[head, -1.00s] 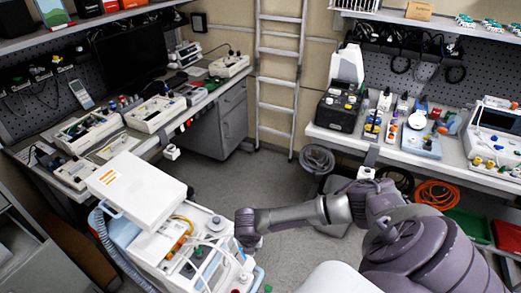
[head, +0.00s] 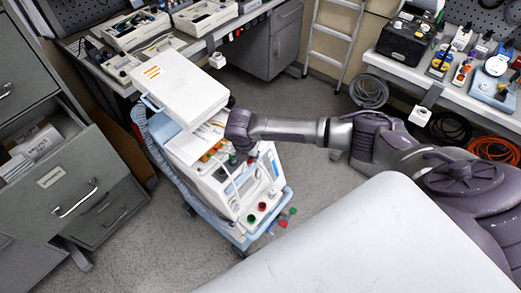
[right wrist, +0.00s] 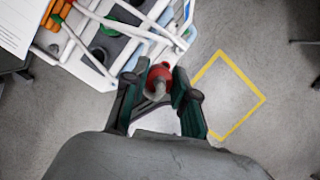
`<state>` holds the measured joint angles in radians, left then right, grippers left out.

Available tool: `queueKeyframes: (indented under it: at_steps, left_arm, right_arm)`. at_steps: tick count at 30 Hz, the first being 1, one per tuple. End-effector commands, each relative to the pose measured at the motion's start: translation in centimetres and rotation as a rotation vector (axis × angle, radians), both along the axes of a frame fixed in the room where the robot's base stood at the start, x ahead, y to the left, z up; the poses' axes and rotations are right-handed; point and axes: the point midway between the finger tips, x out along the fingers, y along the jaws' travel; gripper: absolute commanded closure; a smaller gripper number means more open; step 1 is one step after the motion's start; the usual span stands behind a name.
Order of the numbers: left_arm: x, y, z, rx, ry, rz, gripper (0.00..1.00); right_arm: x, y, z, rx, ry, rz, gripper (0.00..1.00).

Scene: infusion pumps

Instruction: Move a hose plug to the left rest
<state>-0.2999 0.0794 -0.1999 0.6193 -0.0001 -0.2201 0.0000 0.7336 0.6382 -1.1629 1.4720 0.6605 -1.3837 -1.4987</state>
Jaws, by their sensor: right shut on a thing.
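The white and pale blue pump cart (head: 225,196) stands in the middle of the head view. My right gripper (head: 243,152) is at the cart's top, at its right side. In the right wrist view my right gripper (right wrist: 157,92) is shut on a red hose plug (right wrist: 158,76) with a grey bent end. White hoses (right wrist: 112,22) run over the cart top beside it, with dark round sockets (right wrist: 99,53). I cannot tell which part is the left rest. The plug is too small and covered to make out in the head view. My left gripper is not in view.
A white lidded box (head: 180,88) sits on the cart's rear. Red and green fittings (head: 262,206) stick out at its lower front. Grey drawers (head: 70,190) stand left, one open. Benches stand behind and at right.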

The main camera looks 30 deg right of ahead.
Motion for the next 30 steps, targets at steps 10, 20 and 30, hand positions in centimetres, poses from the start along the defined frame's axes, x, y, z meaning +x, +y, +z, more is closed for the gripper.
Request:
queueKeyframes:
  at_steps: [10,20,30]
  left_arm:
    - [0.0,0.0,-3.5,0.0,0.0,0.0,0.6]
    - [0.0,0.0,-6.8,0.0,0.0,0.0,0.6]
    - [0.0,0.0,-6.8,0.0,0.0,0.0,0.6]
  right_arm:
    - [2.8,3.3,-0.4,0.002,-0.002,0.002,1.0]
    - [5.3,6.3,-0.5,0.001,-0.001,0.002,1.0]
    - [6.8,8.1,0.6,0.0,0.003,-0.002,1.0]
